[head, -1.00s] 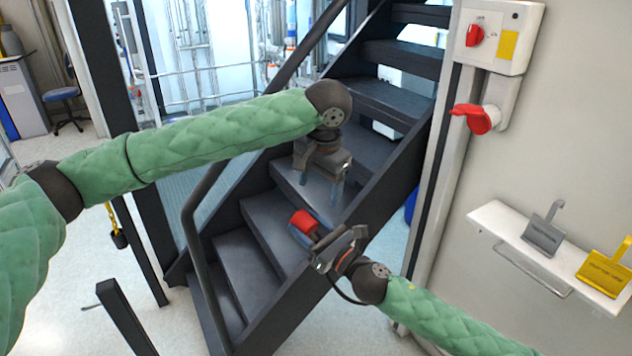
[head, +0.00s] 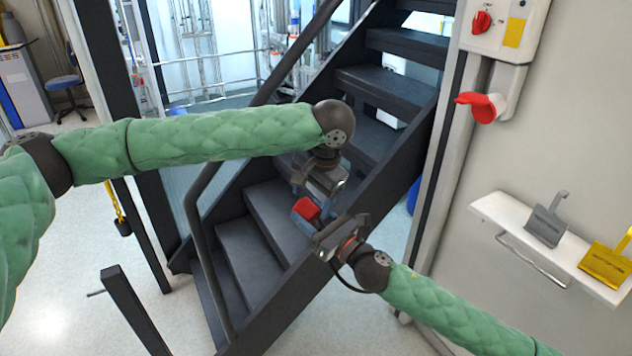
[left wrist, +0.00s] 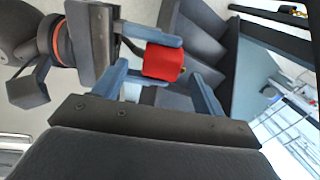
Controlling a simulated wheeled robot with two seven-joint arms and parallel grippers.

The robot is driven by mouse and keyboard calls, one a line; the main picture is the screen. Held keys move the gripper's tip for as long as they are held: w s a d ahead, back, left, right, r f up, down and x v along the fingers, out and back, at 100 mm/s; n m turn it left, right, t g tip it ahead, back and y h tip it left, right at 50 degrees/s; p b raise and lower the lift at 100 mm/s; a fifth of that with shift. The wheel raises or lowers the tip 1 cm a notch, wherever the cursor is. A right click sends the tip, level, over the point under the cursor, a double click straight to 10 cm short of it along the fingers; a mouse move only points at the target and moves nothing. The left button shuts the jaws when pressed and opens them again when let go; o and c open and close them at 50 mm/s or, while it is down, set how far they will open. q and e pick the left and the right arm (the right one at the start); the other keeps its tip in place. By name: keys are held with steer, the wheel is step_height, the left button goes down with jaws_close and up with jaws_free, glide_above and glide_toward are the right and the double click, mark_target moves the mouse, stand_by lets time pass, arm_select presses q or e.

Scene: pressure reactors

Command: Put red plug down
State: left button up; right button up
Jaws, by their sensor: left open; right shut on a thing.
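The red plug (head: 306,208) is held in the air in front of the stairs. My right gripper (head: 313,217) is shut on it, with blue fingers along its sides. My left gripper (head: 316,197) is open, just above and behind the plug. In the left wrist view, the plug (left wrist: 163,62) shows between the spread left fingertips (left wrist: 158,70). I cannot tell whether they touch it. The right gripper's body (left wrist: 92,45) is at the upper left there, partly hiding the plug's rear end.
A white wall shelf (head: 510,218) at right carries a grey tag (head: 546,225) and a yellow tag (head: 607,263), with a free stretch at its left end. Above are a red wall socket (head: 482,106) and a switch box (head: 503,30). Dark stairs (head: 262,235) and a railing stand behind the arms.

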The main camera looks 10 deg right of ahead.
mark_target(310, 205)
arm_select(q)
steer(key=shift+x, duration=2)
steer(key=c, duration=1.1)
steer(key=shift+c, duration=0.2)
arm_select(e)
steer(key=o, duration=1.4)
steer(key=shift+c, duration=0.2)
